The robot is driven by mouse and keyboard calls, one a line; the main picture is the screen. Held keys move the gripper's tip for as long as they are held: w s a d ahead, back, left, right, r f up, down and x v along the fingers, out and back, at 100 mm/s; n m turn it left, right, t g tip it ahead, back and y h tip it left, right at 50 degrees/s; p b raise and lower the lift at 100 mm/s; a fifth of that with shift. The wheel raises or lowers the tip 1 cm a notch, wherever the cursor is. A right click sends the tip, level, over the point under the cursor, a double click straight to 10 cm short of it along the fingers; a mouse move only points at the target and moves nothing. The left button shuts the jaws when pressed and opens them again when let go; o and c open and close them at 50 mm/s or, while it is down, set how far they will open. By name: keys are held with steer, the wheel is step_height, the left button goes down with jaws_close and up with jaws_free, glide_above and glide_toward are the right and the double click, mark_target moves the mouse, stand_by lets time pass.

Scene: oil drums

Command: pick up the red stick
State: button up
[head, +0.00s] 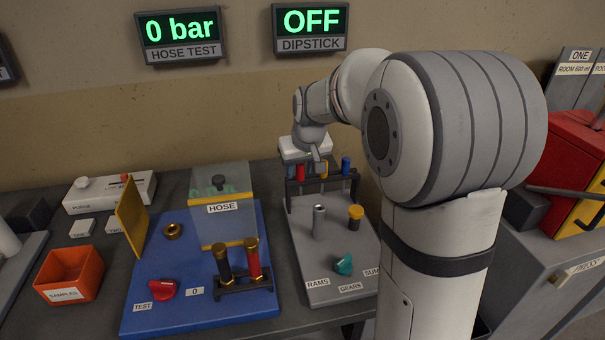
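The red stick (300,173) stands upright in a dark rack (322,183) at the back of the grey dipstick board (345,270). A yellow stick (324,169) and a blue stick (346,165) stand to its right in the same rack. My gripper (315,157) is above and close to the rack, near the red and yellow sticks. Its fingers are small and partly hidden by its own body. I cannot tell whether they are open or touch a stick.
The grey board holds a metal tube (319,221), a yellow-capped post (355,217) and a teal knob (344,265). Left is a blue board (195,305) with a clear HOSE box (221,220) and black and red gold-ended cylinders. An orange SAMPLES bin (70,274) stands farther left. My arm hides the right side.

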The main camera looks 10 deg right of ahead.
jaws_close()
